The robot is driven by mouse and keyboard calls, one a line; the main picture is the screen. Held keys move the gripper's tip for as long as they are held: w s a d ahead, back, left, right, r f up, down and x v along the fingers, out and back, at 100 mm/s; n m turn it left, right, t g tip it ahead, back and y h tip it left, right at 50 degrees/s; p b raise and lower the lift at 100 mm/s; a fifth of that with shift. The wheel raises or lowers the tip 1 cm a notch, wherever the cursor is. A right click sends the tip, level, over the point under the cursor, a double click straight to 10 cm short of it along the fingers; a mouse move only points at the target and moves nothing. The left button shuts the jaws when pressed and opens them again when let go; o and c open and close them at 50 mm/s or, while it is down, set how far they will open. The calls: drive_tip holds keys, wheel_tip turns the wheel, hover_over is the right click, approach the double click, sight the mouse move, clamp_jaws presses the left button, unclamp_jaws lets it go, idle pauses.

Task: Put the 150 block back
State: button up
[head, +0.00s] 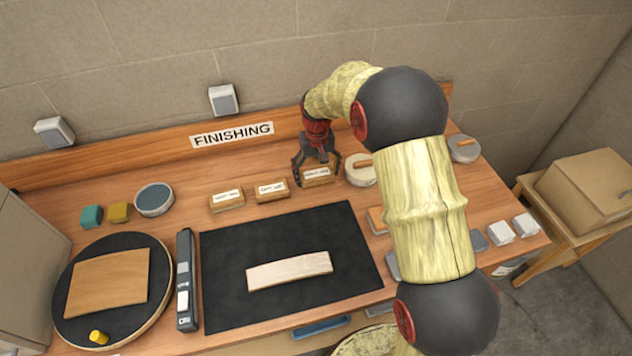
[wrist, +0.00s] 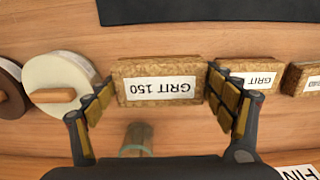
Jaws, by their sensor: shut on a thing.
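The 150 block (wrist: 160,80) is a cork-brown sanding block with a white label reading GRIT 150, upside down in the wrist view. My gripper (wrist: 163,97) is shut on it, one finger at each short end. In the head view my gripper (head: 316,166) points down over the block (head: 318,177), at the right end of the row of blocks behind the black mat. I cannot tell whether the block touches the table. Two similar labelled blocks, a middle one (head: 272,190) and a left one (head: 227,201), sit beside it.
A white round tub with a wooden handle (head: 360,172) stands close right of the block. The black mat (head: 225,270) bears a pale curved strip (head: 290,270). A FINISHING sign (head: 232,134) is on the back board. A faint clear cylinder (wrist: 137,138) shows near my gripper.

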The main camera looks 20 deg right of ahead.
sight(316, 180)
drive_tip(key=shift+w+d+f, duration=0.1)
drive_tip(key=shift+w+f, duration=0.8)
drive_tip(key=shift+f, duration=0.2)
drive_tip(key=shift+f+b, duration=0.5)
drive_tip(key=shift+f, duration=0.9)
drive_tip(key=shift+f, duration=0.15)
drive_tip(key=o, duration=1.1)
drive_tip(key=shift+o, duration=0.4)
